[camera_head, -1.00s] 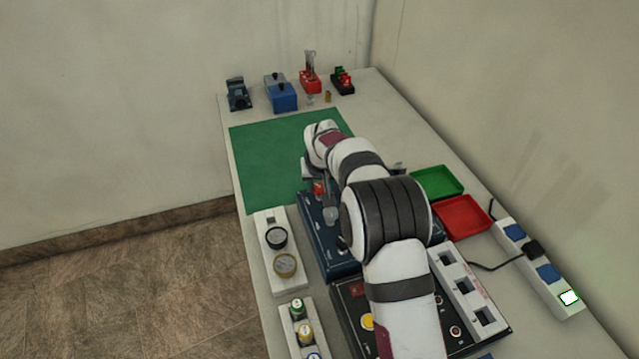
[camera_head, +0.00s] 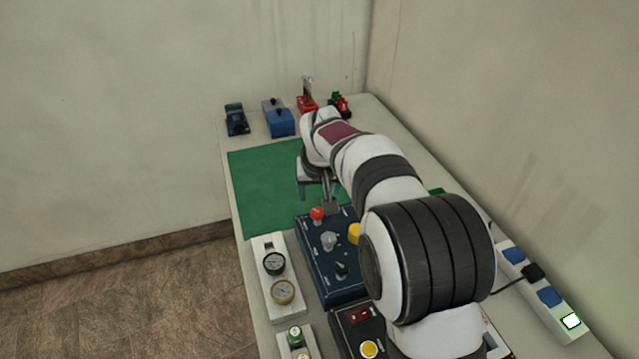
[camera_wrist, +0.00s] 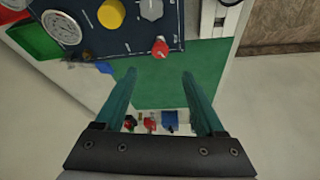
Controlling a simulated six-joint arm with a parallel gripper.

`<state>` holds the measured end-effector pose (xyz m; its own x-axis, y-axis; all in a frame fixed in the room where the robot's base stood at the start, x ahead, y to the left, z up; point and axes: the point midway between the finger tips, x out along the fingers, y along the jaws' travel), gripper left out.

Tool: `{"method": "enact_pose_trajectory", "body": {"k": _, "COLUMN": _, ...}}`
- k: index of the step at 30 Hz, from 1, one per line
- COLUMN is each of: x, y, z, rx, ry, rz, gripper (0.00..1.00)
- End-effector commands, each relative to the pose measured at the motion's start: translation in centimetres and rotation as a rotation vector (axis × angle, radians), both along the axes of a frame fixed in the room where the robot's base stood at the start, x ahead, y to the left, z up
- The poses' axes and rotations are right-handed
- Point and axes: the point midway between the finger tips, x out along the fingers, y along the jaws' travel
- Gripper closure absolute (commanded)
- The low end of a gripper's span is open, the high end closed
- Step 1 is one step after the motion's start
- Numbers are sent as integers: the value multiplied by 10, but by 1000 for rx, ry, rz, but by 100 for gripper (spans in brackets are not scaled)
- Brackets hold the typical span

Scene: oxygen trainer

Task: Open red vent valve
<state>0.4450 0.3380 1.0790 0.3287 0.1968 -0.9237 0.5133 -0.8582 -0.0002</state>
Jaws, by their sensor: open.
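The red valve knob (camera_head: 317,214) stands upright near the far left corner of the dark blue panel (camera_head: 312,250). In the wrist view the red knob (camera_wrist: 160,48) is beyond my fingertips, near the panel's edge. My gripper (camera_head: 329,203) is open and points down close to the knob, a little to its right in the head view. In the wrist view, nothing is between the fingers of my gripper (camera_wrist: 158,74) at their tips; the knob is apart from them. The knob's exact turn cannot be told.
A grey knob (camera_head: 328,240), a black knob (camera_head: 341,268) and a yellow knob (camera_head: 354,234) share the panel. A gauge (camera_wrist: 62,27) shows in the wrist view. The green mat (camera_head: 262,180) behind is bare.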

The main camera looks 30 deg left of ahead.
Motion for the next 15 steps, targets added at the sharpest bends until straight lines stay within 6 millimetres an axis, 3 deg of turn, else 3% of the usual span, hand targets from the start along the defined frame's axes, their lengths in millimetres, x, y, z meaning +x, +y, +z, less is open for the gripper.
{"method": "enact_pose_trajectory", "body": {"k": 3, "x": -9, "y": -5, "z": 27, "rx": 1, "ry": -2, "rz": 1, "gripper": 29}}
{"method": "enact_pose_trajectory", "body": {"k": 6, "x": -14, "y": -8, "z": 39, "rx": 1, "ry": -1, "rz": 0, "gripper": 29}}
{"method": "enact_pose_trajectory", "body": {"k": 15, "x": -16, "y": -10, "z": 45, "rx": -1, "ry": 1, "rz": 1, "gripper": 29}}
